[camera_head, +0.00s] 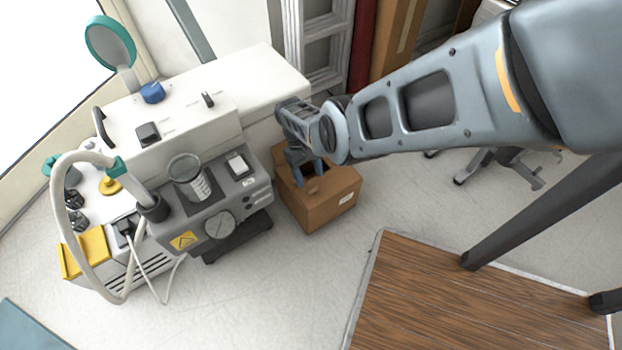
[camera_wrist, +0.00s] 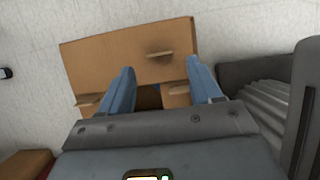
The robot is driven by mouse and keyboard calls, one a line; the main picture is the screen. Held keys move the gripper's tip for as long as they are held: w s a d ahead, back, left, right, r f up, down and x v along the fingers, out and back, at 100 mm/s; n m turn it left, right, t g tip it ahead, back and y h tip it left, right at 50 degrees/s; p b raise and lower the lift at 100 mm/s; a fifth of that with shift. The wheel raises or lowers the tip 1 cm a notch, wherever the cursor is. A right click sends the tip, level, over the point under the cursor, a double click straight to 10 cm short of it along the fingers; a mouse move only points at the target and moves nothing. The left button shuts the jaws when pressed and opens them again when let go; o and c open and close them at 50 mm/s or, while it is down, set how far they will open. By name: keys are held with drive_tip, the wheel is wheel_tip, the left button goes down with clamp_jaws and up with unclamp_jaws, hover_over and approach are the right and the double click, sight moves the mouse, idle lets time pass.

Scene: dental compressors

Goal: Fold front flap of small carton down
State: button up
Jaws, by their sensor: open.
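The small brown carton (camera_head: 318,205) stands on the floor beside the dental compressor, with a white label on its right side. My gripper (camera_head: 310,180) is over the carton's top, its blue fingers pointing down at it. In the wrist view the carton (camera_wrist: 125,55) lies beyond and between the two spread fingers of my gripper (camera_wrist: 160,82), with nothing held. A small tab (camera_wrist: 160,55) stands out from the carton's brown surface. My gripper and arm hide part of the carton's top, so I cannot tell each flap's angle.
The dental compressor (camera_head: 205,215), with hoses and a gauge, stands close at the carton's left. A wood-topped table (camera_head: 450,300) is at the lower right. A tall brown box (camera_head: 395,45) and a ladder (camera_head: 320,50) stand behind. Floor (camera_head: 310,280) in front is clear.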

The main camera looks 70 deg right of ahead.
drive_tip(key=shift+p+v, duration=0.5)
drive_tip(key=shift+v, duration=1.35)
drive_tip(key=shift+s, duration=0.1)
